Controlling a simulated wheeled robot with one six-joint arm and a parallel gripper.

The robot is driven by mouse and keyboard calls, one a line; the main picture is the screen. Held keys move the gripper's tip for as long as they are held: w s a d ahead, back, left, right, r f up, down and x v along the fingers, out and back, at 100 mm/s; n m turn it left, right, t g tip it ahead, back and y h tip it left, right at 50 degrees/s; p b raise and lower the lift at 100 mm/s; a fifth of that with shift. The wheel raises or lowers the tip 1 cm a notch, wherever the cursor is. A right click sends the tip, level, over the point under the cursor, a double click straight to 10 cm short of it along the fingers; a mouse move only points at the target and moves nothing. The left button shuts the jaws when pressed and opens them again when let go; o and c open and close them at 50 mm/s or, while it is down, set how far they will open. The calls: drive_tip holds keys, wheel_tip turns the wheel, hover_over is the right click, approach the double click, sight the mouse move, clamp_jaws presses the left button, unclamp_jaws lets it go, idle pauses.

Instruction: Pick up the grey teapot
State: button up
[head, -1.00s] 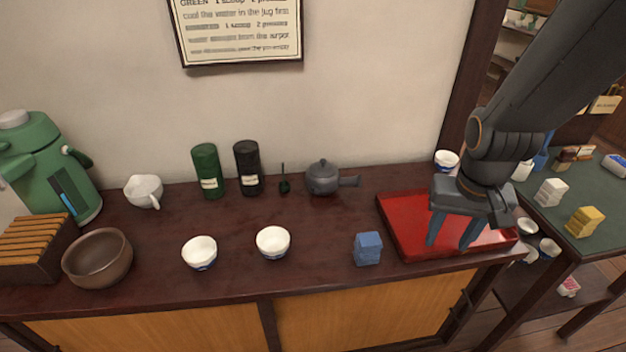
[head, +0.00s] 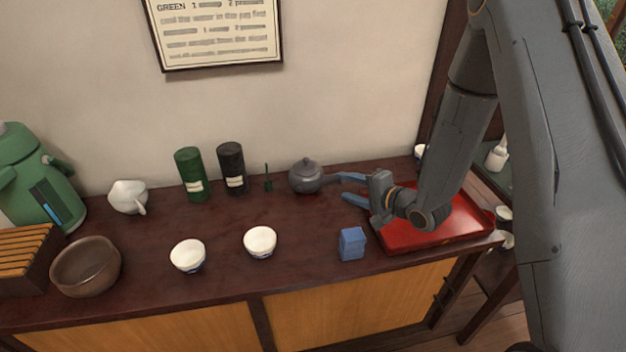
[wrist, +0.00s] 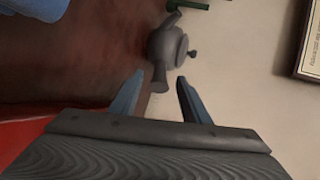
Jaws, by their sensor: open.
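The grey teapot (head: 306,177) stands upright on the dark wooden counter, near the wall. In the wrist view the teapot (wrist: 168,46) is ahead of the fingers, with its side handle (wrist: 159,78) pointing back toward me. My gripper (head: 341,187) is open and empty to the right of the teapot, its blue fingers pointing left at it. In the wrist view my gripper (wrist: 156,92) has the handle's end close to the gap between the fingertips. Part of the handle is hidden behind a finger in the head view.
A red tray (head: 440,237) lies under my wrist. A blue block (head: 351,244) is in front of the gripper. A green whisk (head: 268,180) and a black canister (head: 233,169) stand left of the teapot. White cups (head: 260,241) sit further forward. The wall is close behind.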

sight(332, 181)
drive_tip(key=p+x, duration=0.1)
drive_tip(key=x, duration=0.6)
drive_tip(key=shift+w+p, duration=0.4)
drive_tip(key=shift+c, duration=0.5)
clamp_jaws()
